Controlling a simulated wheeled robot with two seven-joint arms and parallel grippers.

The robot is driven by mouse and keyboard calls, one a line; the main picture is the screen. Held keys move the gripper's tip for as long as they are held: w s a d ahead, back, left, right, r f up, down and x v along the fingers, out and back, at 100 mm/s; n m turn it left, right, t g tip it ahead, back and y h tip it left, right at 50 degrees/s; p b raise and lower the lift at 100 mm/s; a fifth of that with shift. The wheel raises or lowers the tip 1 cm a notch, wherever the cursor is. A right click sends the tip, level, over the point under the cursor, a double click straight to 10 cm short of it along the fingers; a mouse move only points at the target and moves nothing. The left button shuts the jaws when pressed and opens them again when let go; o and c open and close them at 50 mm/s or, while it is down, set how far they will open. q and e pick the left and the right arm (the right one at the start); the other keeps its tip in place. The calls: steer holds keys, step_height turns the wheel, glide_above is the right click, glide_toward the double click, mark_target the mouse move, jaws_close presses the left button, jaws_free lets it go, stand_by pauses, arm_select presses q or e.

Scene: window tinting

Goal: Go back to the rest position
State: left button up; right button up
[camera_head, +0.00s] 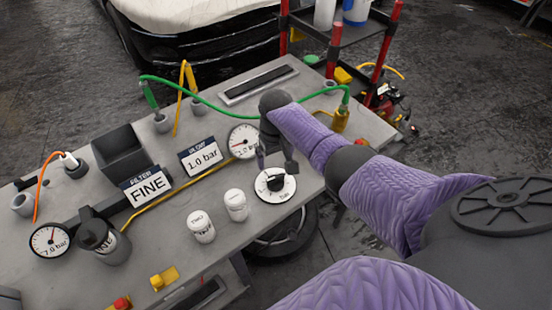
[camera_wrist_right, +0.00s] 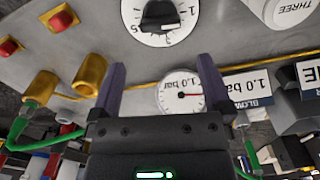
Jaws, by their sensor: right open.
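My right gripper (camera_head: 276,166) is over the grey workbench (camera_head: 330,143) in the head view, its arm reaching in from the right. Its two fingers (camera_wrist_right: 160,70) are spread apart in the right wrist view, with nothing held between them. A white dial with a black knob (camera_head: 275,184) is just below the fingertips in the head view. In the wrist view the dial (camera_wrist_right: 160,18) is beyond the fingertips; whether they touch the knob cannot be told. My left gripper is not in view.
A gauge (camera_head: 243,141), a "1.0 bar" sign (camera_head: 200,157), a "FINE" sign (camera_head: 146,186) and two white canisters (camera_head: 201,227) (camera_head: 236,205) stand nearby. A green hose (camera_head: 215,108) arcs behind the gripper. A red-posted cart (camera_head: 336,45) stands beyond the bench.

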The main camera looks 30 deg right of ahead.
steer(key=shift+r, duration=0.5)
